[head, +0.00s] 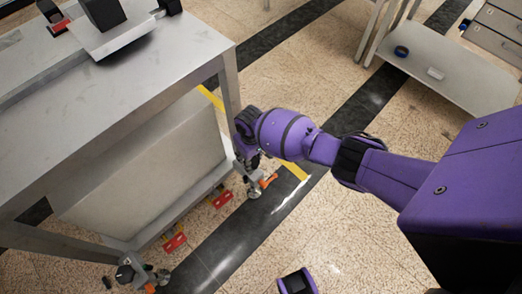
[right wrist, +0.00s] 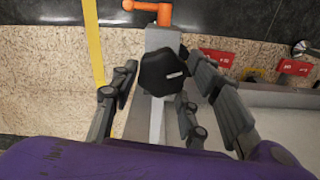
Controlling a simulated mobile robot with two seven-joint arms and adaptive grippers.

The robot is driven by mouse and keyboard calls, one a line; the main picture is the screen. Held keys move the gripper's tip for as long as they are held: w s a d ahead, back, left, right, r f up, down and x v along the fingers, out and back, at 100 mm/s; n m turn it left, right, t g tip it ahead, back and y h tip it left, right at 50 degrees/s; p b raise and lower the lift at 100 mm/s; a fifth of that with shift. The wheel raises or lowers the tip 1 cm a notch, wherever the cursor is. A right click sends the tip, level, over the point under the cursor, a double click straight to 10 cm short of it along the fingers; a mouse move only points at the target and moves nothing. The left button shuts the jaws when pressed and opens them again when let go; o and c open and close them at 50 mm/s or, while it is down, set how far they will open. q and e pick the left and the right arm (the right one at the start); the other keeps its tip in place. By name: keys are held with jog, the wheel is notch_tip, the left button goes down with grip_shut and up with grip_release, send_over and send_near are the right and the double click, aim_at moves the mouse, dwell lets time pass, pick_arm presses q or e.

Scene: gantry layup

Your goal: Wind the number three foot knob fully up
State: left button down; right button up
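A black lobed foot knob (right wrist: 162,72) with a short white mark sits on a grey foot bracket in the right wrist view. My right gripper (right wrist: 158,88) has its fingers spread on both sides of this knob. A gap shows on the left side; the right fingers are very close, and I cannot tell if they touch. In the head view my right gripper (head: 247,152) is at the bench's far right leg and hides the knob there. Another black foot knob (head: 125,273) shows at the near leg. I cannot read a knob number.
The metal bench (head: 110,105) stands at left with a lower box (head: 150,165). An orange lever (right wrist: 147,11) is beyond the knob. Red floor plates (head: 174,242) lie by the bench's base. A low metal shelf (head: 450,75) stands at upper right. The central floor is clear.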

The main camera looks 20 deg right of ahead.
jog(key=shift+w+d+r, duration=0.1)
jog(key=shift+w+d, duration=0.05)
jog(key=c, duration=0.5)
jog(key=shift+n, duration=0.3)
jog(key=shift+c, duration=0.2)
jog(key=n, duration=0.5)
jog(key=shift+w+d, duration=0.1)
jog(key=shift+w, duration=0.1)
jog(key=n, duration=0.5)
jog(key=shift+w+r, duration=0.15)
jog(key=o, duration=1)
jog(key=shift+o, duration=0.2)
jog(key=shift+a, duration=0.2)
